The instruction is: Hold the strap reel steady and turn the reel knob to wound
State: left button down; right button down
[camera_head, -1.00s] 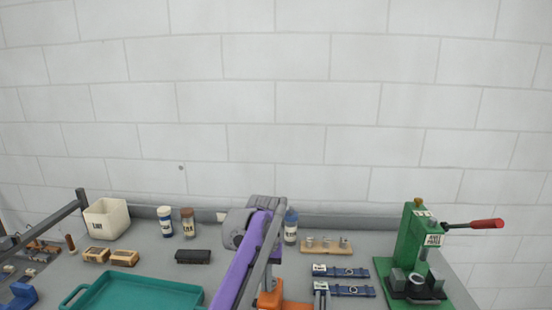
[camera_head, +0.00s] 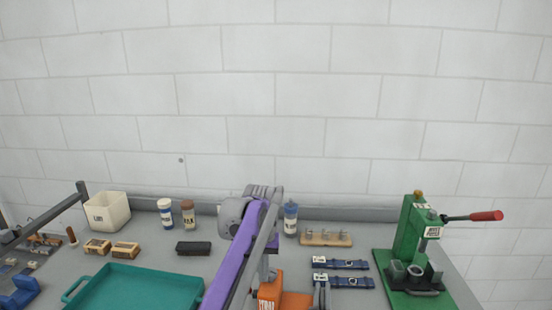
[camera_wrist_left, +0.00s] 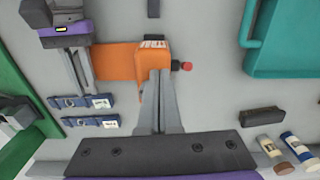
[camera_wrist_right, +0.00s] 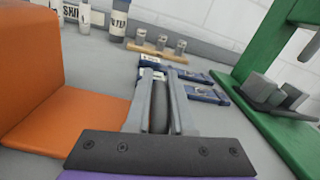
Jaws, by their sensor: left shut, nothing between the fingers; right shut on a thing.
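The strap reel (camera_wrist_left: 115,62) is an orange body with a raised labelled block on a flat orange plate; part of it shows low in the head view (camera_head: 295,300). A red knob (camera_wrist_left: 187,66) sticks out beside the block in the left wrist view. My left gripper (camera_wrist_left: 160,73) is shut and empty, its tips over the block and just beside the knob; whether they touch is unclear. My right gripper (camera_wrist_right: 158,78) is shut on a dark grey piece (camera_wrist_right: 159,108) beside the orange plate. I cannot tell whether this piece belongs to the reel.
Two blue straps (camera_head: 340,264) lie right of the reel. A green press (camera_head: 408,245) with a red-handled lever stands further right. A teal tray (camera_head: 135,285) and a black block (camera_head: 193,248) are at left. Bottles (camera_head: 290,218) and a peg board (camera_head: 325,238) stand behind.

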pick_arm(q)
notch_tip(320, 180, up, 5)
jog(key=shift+r, duration=0.1)
dwell(0.3)
pick_arm(e)
jog(key=c, duration=0.7)
grip_release()
